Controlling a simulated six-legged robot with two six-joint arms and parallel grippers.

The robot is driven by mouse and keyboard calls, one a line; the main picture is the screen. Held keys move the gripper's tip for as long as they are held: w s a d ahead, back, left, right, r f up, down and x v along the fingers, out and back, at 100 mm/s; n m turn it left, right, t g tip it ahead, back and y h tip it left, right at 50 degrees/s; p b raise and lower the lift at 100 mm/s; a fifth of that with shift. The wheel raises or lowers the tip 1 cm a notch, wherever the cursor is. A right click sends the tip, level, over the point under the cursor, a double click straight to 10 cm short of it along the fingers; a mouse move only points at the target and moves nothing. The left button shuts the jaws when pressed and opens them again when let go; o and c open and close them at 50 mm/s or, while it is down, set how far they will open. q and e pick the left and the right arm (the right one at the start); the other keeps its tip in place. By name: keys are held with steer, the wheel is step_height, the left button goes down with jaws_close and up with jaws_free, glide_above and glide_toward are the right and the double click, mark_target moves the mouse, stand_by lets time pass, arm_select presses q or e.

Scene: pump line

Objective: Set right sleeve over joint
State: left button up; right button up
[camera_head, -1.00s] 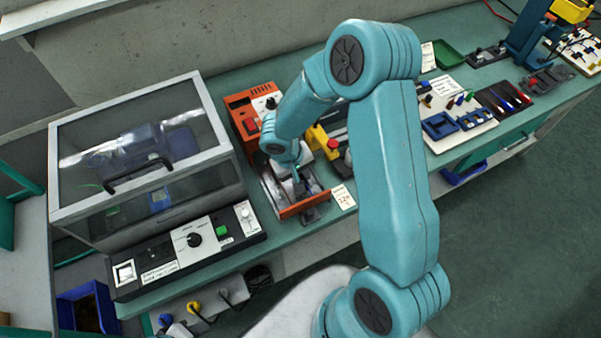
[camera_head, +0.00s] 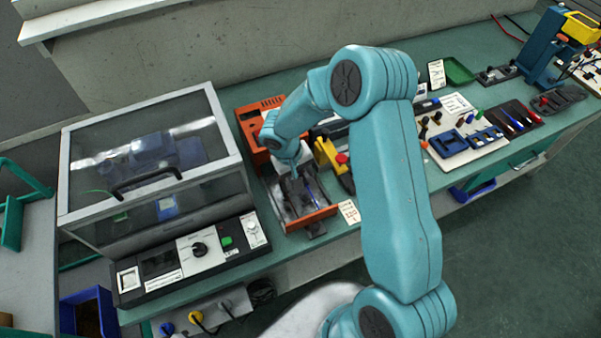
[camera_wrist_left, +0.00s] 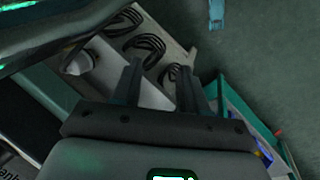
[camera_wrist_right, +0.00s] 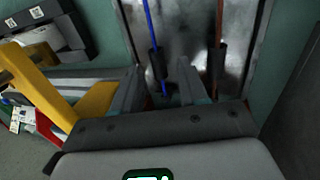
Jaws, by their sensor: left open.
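The metal tray (camera_head: 281,207) of the orange heater unit lies under my right gripper (camera_head: 295,178) in the head view. In the right wrist view a blue wire (camera_wrist_right: 149,18) and a red wire (camera_wrist_right: 219,18) run over the tray. A black sleeve (camera_wrist_right: 156,63) sits on the blue wire and another black sleeve (camera_wrist_right: 217,62) on the red wire. My right gripper (camera_wrist_right: 160,72) is open. The blue wire's sleeve shows between its fingers, and the red one lies right of them. The joints cannot be made out. My left gripper (camera_wrist_left: 160,70) is open and empty, away from the tray.
A clear-lidded box (camera_head: 150,165) with a control panel stands left of the heater. A yellow tool (camera_head: 328,155) with a red button stands close on its right. Farther right are a white board (camera_head: 460,155) with blue holders and a dark pen tray (camera_head: 514,113).

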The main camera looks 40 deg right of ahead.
steer(key=b+v, duration=0.1)
steer(key=v, duration=1.5)
steer(key=shift+r+b, duration=0.15)
steer(key=shift+b, duration=0.2)
steer(key=shift+s, duration=0.15)
